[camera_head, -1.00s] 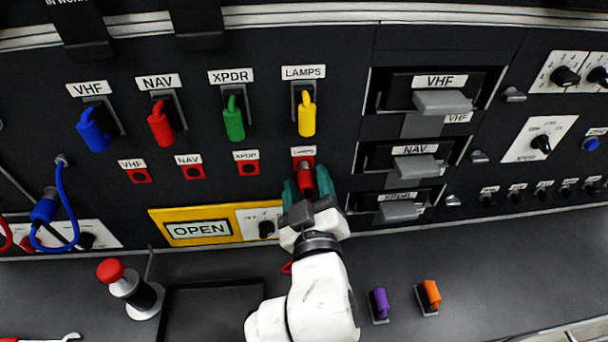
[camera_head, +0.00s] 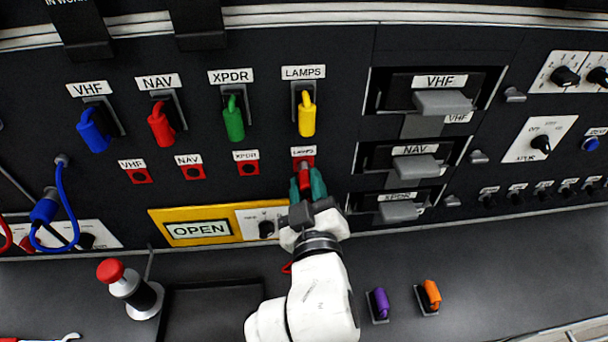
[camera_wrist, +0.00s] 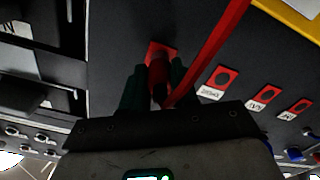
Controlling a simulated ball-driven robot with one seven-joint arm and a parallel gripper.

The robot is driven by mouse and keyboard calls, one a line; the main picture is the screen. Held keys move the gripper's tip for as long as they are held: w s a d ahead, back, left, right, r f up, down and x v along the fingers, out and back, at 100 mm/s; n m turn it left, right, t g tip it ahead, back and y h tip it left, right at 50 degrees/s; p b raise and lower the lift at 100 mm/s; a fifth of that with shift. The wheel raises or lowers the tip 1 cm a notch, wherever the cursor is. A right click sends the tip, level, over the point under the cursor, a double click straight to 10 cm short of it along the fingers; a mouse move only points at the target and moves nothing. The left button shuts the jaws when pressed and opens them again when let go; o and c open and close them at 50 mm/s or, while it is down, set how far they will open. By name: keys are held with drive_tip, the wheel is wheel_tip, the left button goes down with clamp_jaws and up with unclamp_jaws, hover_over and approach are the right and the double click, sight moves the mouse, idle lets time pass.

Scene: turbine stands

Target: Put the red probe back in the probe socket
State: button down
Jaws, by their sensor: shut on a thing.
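The red probe (camera_wrist: 158,72) is between the dark green fingers of my gripper (camera_wrist: 157,90) in the wrist view. A red cable (camera_wrist: 212,52) runs from it toward the upper right. In the head view my gripper (camera_head: 307,188) is shut on the red probe (camera_head: 306,177), right below the small LAMPS label. The probe's far end is at the red square socket plate (camera_wrist: 161,49) there. I cannot tell whether it is inserted. A bit of red cable (camera_head: 287,268) shows beside my arm.
Red sockets labelled VHF (camera_head: 138,176), NAV (camera_head: 193,172) and XPDR (camera_head: 248,168) lie to the left. A yellow plug (camera_head: 306,115) is above. Grey drawer handles (camera_head: 415,168) stick out to the right. A blue probe (camera_head: 45,208) sits at the far left. A red-topped cylinder (camera_head: 125,285) stands on the shelf.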

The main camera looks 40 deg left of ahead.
sight(308, 191)
drive_tip(key=shift+s+d, duration=0.45)
drive_tip(key=shift+d, duration=0.05)
idle(0.7)
drive_tip(key=shift+p+v, duration=0.7)
drive_tip(key=shift+v, duration=0.75)
drive_tip(key=shift+f, duration=0.1)
drive_tip(key=w+d+f+b, duration=0.1)
drive_tip(key=d+f+b, duration=0.2)
drive_tip(key=f, duration=0.5)
drive_tip(key=w+d+f+b, duration=0.15)
drive_tip(key=f+b, duration=0.25)
drive_tip(key=f, duration=0.5)
drive_tip(key=shift+b+x, duration=0.5)
drive_tip(key=shift+x, duration=1.35)
drive_tip(key=shift+b+x, duration=0.5)
drive_tip(key=shift+x, duration=0.45)
drive_tip(key=shift+w+a+r, duration=0.15)
drive_tip(key=shift+a+r, duration=0.15)
drive_tip(key=shift+a, duration=0.05)
